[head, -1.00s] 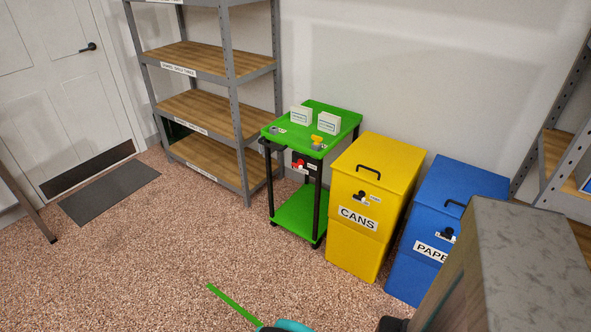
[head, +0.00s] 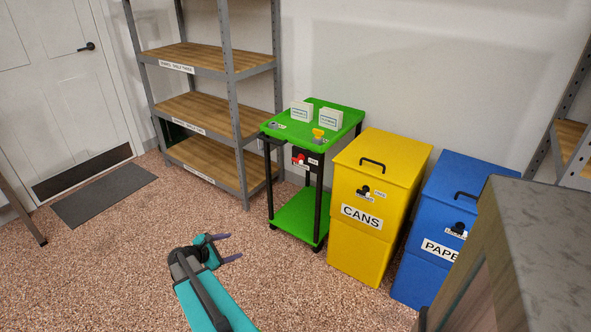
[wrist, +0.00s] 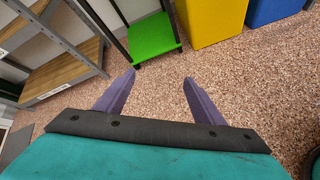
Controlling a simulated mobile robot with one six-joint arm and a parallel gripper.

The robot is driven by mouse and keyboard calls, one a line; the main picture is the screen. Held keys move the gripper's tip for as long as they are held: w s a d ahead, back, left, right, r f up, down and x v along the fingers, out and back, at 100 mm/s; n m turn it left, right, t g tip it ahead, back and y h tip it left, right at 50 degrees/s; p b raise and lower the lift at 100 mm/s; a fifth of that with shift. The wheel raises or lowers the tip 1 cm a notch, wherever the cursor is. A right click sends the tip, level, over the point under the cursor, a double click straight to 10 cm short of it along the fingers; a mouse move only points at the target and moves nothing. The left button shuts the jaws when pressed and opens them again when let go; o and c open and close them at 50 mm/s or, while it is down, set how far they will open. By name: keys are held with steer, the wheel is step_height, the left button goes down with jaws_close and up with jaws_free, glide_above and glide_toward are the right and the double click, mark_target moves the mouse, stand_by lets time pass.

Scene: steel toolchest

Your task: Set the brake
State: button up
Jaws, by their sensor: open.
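A green cart (head: 336,118) with black legs stands against the wall between the shelving and the yellow bin. A red part with a white label (head: 300,160) sits on its front just under the top; whether it is the brake is too small to tell. A yellow knob (head: 318,133) and a small grey part (head: 273,125) are on the cart's top. My gripper (head: 233,247) is open and empty, over the floor in front of the cart and apart from it. In the wrist view, my gripper (wrist: 158,88) points toward the cart's green lower shelf (wrist: 152,37).
A yellow CANS bin (head: 365,235) stands right of the cart, then a blue PAPER bin (head: 418,268). Grey shelving with wooden boards (head: 205,108) is on the left. A grey-topped cabinet (head: 535,235) fills the near right. The speckled floor before the cart is clear.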

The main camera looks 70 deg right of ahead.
steer(key=s+d+r+n+g+h+b, duration=0.1)
steer(key=s+d+r+n+h+b, duration=0.1)
steer(key=d+r, duration=0.45)
steer(key=s+d+r+n+h+b, duration=0.1)
steer(key=s+d+r+h+b, duration=0.15)
steer(key=d, duration=0.75)
steer(key=n+g+h+b, duration=0.1)
steer(key=n+h, duration=0.1)
steer(key=n, duration=0.1)
glide_toward(296, 161)
steer(key=v, duration=0.5)
steer(key=shift+r, duration=0.1)
steer(key=shift+b+x, duration=0.45)
steer(key=shift+x, duration=6.5)
steer(key=c, duration=1)
steer(key=shift+s+d, duration=0.15)
steer(key=shift+c, duration=0.2)
